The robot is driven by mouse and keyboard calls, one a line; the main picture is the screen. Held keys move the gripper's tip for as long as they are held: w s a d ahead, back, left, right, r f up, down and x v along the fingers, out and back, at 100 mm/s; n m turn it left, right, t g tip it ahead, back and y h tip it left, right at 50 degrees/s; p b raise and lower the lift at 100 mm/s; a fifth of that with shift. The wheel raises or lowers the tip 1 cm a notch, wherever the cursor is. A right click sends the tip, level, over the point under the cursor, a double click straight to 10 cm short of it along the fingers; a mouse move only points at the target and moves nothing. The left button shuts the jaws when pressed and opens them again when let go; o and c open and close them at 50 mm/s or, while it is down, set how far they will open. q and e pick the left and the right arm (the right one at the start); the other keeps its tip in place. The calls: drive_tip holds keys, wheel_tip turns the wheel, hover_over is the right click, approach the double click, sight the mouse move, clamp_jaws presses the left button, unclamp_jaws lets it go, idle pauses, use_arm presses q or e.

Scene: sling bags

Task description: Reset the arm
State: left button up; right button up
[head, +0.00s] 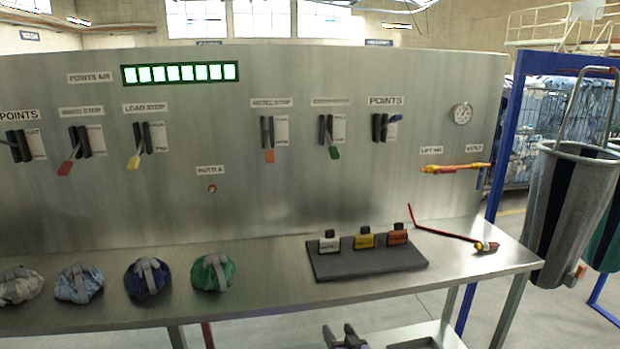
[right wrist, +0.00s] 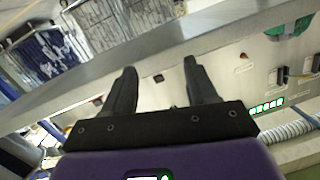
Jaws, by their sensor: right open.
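My right gripper (head: 345,338) shows at the bottom edge of the head view, below the front edge of the steel bench (head: 225,312). In the right wrist view its two black fingers (right wrist: 158,82) are apart with nothing between them. My left gripper is not in view. An orange and yellow handle (head: 455,169) sticks out level at the panel's right, under small labels. A thin bent red rod (head: 440,232) with a red and yellow end lies at the bench's right. I cannot tell whether the task's arm is one of these.
Several coloured bags (head: 213,272) lie along the bench's left half. A dark block (head: 368,262) holds three tagged pieces. The metal panel (head: 220,130) carries several switch levers (head: 268,140) and a green-lit display (head: 180,73). A grey sling bag (head: 567,215) hangs at right beside a blue post.

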drive_tip(key=s+f+g, duration=0.5)
drive_tip(key=s+f, duration=0.3)
drive_tip(key=f, duration=0.3)
drive_tip(key=s+d+f+m+g+p, duration=0.1)
drive_tip(key=s+f+g, duration=0.2)
drive_tip(key=s, duration=0.8)
drive_tip(key=s+f+m+g+p, duration=0.1)
drive_tip(key=s+f+g, duration=0.3)
drive_tip(key=s+f, duration=0.4)
drive_tip(key=s, duration=0.3)
drive_tip(key=shift+d+f+m+g+h+p, duration=0.2)
drive_tip(key=shift+d+m+g+h+p, duration=0.1)
drive_tip(key=shift+d+m+p, duration=0.1)
drive_tip(key=s+g, duration=0.1)
drive_tip(key=s, duration=0.2)
drive_tip(key=s+g, duration=0.1)
drive_tip(key=s, duration=0.4)
drive_tip(key=shift+s+f+m+g, duration=0.3)
drive_tip(key=shift+f+g, duration=0.05)
drive_tip(key=shift+g, duration=0.05)
